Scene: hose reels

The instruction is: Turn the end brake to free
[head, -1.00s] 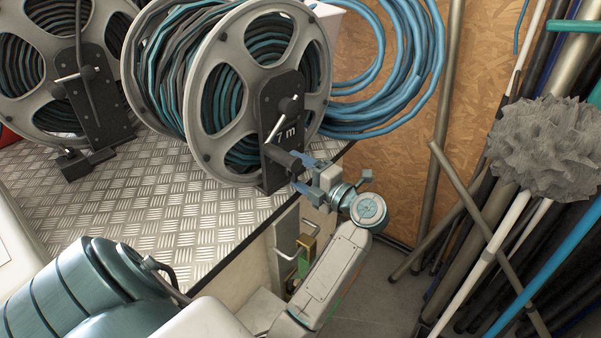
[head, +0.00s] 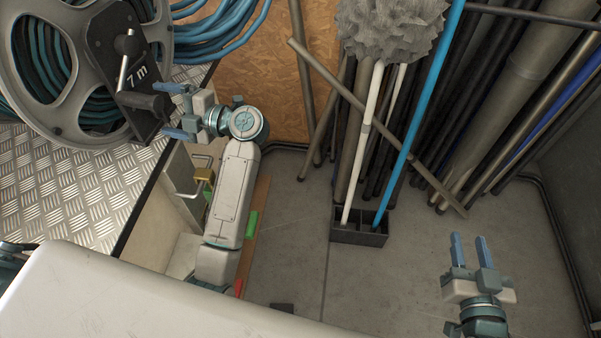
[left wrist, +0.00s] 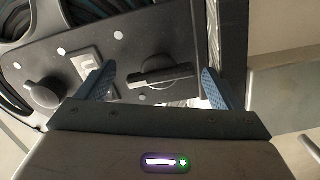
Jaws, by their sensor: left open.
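The end brake (left wrist: 160,76) is a dark bar-shaped knob on a round base on the reel's black end plate (left wrist: 120,25). In the left wrist view its bar lies nearly level, between my two blue fingertips, with a gap on each side. In the head view a dark stub (head: 150,103) sticks out from the plate below the "7 m" marking, toward my left gripper (head: 164,110). My left gripper is open at the plate; contact cannot be told. My right gripper (head: 470,250) is open and empty, over the floor at the lower right.
The hose reel (head: 62,90) stands on a chequered metal deck (head: 70,185). A crank with a silver handle (head: 124,62) is above the stub. Poles and a grey mop head (head: 390,28) stand at the wall, some in a black holder (head: 360,232).

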